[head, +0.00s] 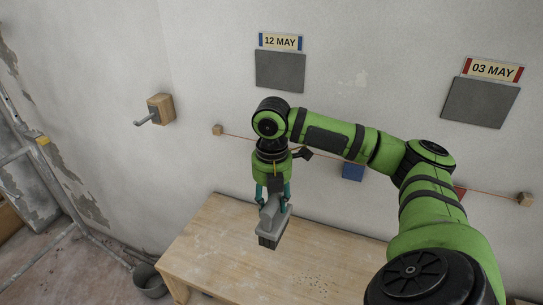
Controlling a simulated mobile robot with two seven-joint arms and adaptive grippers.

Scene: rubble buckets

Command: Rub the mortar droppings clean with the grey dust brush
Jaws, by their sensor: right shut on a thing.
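My right gripper (273,190) hangs over the left part of the wooden table (210,248). It is shut on the grey dust brush (272,222), which has a grey body and dark bristles pointing down. The brush appears to be held above the tabletop; the exact gap is hard to tell. The mortar droppings (313,284) are small dark specks on the tabletop, right of and nearer than the brush, and the brush is apart from them. My left gripper is not in view.
A dark bucket (150,281) stands on the floor left of the table. A hook on a wooden block (160,109) sticks out of the wall. A string with a blue piece (352,172) runs behind my right arm. Two grey panels hang below date signs (281,42). Scaffolding stands at left.

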